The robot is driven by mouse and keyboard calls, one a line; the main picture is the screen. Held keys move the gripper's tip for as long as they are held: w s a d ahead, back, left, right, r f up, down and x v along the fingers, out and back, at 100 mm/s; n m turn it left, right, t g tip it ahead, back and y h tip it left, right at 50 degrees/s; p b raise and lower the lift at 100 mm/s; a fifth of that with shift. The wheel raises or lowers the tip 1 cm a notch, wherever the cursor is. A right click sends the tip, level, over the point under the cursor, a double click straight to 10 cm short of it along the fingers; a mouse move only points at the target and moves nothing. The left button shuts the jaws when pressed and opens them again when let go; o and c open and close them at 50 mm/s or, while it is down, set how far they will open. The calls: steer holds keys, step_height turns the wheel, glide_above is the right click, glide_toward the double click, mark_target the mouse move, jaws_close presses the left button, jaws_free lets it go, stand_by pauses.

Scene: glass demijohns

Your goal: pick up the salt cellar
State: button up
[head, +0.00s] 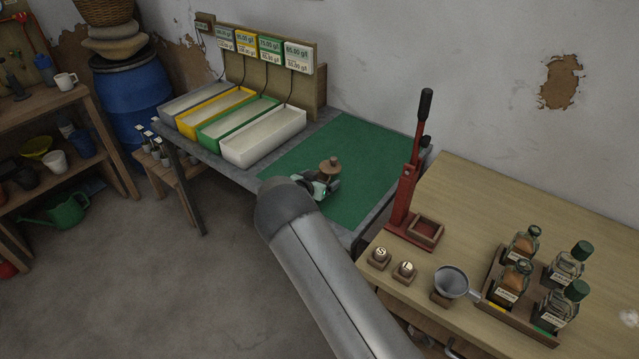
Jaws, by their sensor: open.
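A small round brown object with a knob on top (330,165), which looks like a lidded salt cellar, is on the green mat (370,150). Only its upper part shows clearly; its lower part is hidden by my gripper. My gripper (322,186) is at the end of my grey arm, low over the mat, right at the near side of this object. It is open. I cannot tell whether the fingers are around the object or just in front of it.
Several coloured trays (264,137) stand left of the mat under labelled displays (299,57). A red lever press (405,190), two small blocks marked S and L (380,258), a funnel (451,282) and a bottle rack (500,315) stand on the wooden table. The mat's right half is clear.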

steer(key=c, duration=1.2)
steer(key=shift+o, duration=0.2)
steer(key=shift+r, duration=0.1)
